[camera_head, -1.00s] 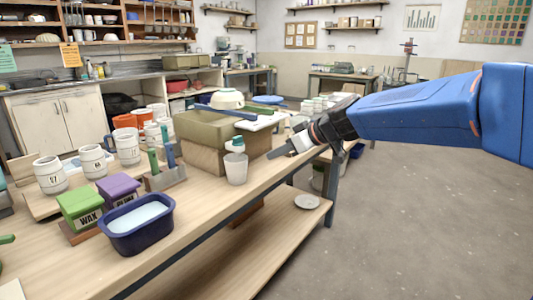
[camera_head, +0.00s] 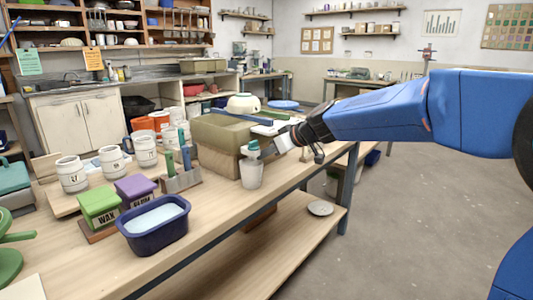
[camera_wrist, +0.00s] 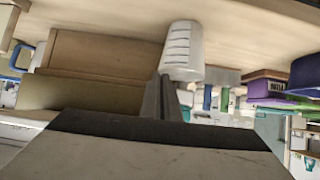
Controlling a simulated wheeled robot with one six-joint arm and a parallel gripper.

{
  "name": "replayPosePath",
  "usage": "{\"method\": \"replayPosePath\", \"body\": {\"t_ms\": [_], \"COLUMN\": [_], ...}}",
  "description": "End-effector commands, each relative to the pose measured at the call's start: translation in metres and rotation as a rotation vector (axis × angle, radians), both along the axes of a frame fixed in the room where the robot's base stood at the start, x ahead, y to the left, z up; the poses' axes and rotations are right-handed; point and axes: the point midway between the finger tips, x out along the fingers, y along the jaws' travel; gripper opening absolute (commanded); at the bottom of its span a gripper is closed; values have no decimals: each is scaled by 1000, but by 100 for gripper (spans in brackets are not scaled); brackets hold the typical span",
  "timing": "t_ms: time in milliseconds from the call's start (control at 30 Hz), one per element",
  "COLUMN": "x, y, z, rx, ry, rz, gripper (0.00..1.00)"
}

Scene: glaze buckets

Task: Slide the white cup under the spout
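The white cup (camera_head: 251,174) stands upright near the front edge of the wooden workbench, in front of the olive box. It also shows in the wrist view (camera_wrist: 183,50), upside down, just beyond my fingers. A teal-green piece (camera_head: 253,149) shows at the cup's rim in the head view; I cannot tell whether it is the spout. My gripper (camera_head: 280,144) is up and right of the cup in the head view. Its grey fingers lie close together in the wrist view (camera_wrist: 166,92) and hold nothing. They seem near the cup; contact is not clear.
The olive box (camera_head: 222,134) on a brown block stands just behind the cup. A tool holder (camera_head: 181,180), a navy tub (camera_head: 153,224), WAX (camera_head: 99,206) and purple boxes (camera_head: 135,188) and several white jars stand to the left. The bench's front edge is close to the cup.

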Motion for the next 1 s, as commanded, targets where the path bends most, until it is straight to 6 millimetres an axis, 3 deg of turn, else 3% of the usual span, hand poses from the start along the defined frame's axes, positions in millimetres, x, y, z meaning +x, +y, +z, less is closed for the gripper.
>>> {"method": "replayPosePath", "body": {"t_ms": [33, 733, 1000], "x": [-1, -13, -13], "y": [0, -13, -13], "z": [-7, -12, 3], "rx": [-5, -8, -8], "ry": [10, 17, 15], "rz": [3, 7, 7], "gripper": [0, 0, 0]}}
